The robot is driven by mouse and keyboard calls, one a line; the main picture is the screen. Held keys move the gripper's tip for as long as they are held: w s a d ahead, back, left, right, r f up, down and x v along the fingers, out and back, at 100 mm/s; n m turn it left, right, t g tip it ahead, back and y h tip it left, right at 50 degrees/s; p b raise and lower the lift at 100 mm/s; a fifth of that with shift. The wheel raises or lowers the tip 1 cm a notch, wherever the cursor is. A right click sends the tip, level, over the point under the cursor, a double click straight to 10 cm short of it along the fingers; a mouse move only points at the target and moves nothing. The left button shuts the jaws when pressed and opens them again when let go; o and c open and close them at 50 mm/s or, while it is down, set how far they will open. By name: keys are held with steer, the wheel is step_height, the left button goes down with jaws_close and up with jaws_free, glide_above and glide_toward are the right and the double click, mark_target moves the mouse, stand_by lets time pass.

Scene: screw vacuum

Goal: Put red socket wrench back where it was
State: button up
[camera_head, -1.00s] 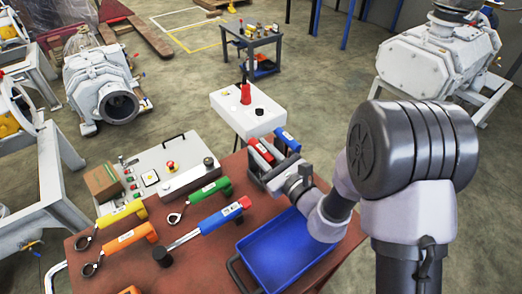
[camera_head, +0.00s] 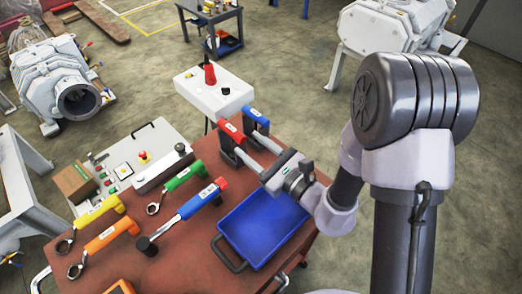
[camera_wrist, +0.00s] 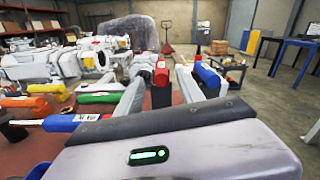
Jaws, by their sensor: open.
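The red socket wrench (camera_head: 231,133) stands at the far edge of the brown table, with its red handle at the top. In the wrist view its red end (camera_wrist: 161,74) shows between my two grey fingers. My gripper (camera_head: 248,148) is open, its fingers pointing at the wrench from the near side. Whether a finger touches it I cannot tell. A blue-handled wrench (camera_head: 256,116) stands just right of the red one, and in the wrist view (camera_wrist: 206,76) it is outside my right finger. The wrenches' lower parts are partly hidden.
A blue tray (camera_head: 265,230) lies near my gripper. Green (camera_head: 184,177), yellow (camera_head: 100,211) and orange (camera_head: 112,236) wrenches and a blue-handled tool with a red end (camera_head: 205,196) lie to the left. A white box (camera_head: 213,94) is beyond the table edge.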

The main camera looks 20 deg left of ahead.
steer(key=s+d+r+n+g+h, duration=0.1)
steer(key=s+d+r+n+g, duration=0.1)
steer(key=s+r+n+g, duration=0.5)
steer(key=s+d+r+n+g, duration=0.25)
steer(key=s+n+g, duration=0.2)
steer(key=s, duration=0.45)
steer(key=s+d+f+n+t+h, duration=0.2)
steer(key=d+n+t+h, duration=0.25)
steer(key=d+h, duration=0.5)
steer(key=w+d+r+t+h, duration=0.1)
steer(key=d+r+t, duration=0.1)
steer(key=d, duration=0.4)
steer(key=w+d+r+t+h, duration=0.2)
steer(key=d, duration=0.4)
steer(key=shift+w+r+n+t, duration=0.2)
steer(key=shift+n+t, duration=0.1)
steer(key=shift+n, duration=0.1)
steer(key=shift+h, duration=0.25)
steer(key=shift+c, duration=1)
